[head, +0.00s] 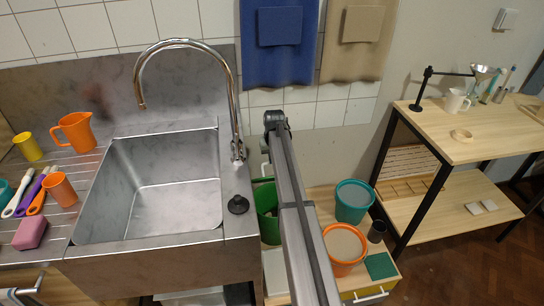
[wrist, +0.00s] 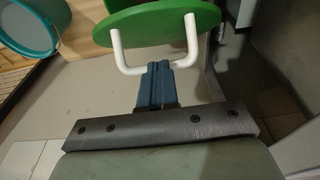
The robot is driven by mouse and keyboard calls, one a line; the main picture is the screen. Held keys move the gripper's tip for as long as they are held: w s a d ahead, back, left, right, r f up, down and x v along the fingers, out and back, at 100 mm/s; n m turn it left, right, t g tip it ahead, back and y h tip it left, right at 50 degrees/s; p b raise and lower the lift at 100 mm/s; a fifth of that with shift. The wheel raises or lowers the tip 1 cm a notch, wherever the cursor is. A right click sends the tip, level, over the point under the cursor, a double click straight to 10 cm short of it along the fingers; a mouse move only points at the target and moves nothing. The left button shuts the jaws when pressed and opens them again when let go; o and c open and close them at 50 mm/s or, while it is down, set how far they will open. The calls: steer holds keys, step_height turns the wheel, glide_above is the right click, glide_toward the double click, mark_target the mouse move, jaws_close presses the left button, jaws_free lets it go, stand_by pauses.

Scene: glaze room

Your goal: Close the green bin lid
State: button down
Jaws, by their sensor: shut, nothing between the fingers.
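The green bin (head: 267,212) stands right of the sink in the head view, partly hidden behind my arm. Its green lid (wrist: 150,24) fills the top middle of the wrist view, with a white U-shaped handle (wrist: 119,52) facing me. The lid looks raised, but its exact angle is hard to tell. My gripper (wrist: 159,68) is shut and empty. Its blue fingertips overlap the middle of the handle's bar in the picture; I cannot tell if they touch it. In the head view my arm hides the fingertips.
A teal bucket (head: 354,201) and an orange bucket (head: 344,247) stand right of my arm on a wooden surface, with a dark cup (head: 377,231) beside them. The steel sink (head: 160,195) and its tall tap (head: 233,100) are to the left. A wooden shelf table (head: 470,135) is at the right.

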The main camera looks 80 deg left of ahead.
steer(key=shift+d+f+y, duration=0.3)
steer(key=shift+d+y, duration=0.1)
steer(key=shift+d, duration=0.5)
steer(key=d+f+y, duration=0.7)
steer(key=d+f, duration=0.4)
steer(key=f, duration=0.1)
steer(key=shift+d, duration=0.2)
steer(key=shift+a+r, duration=0.1)
steer(key=shift+r, duration=0.05)
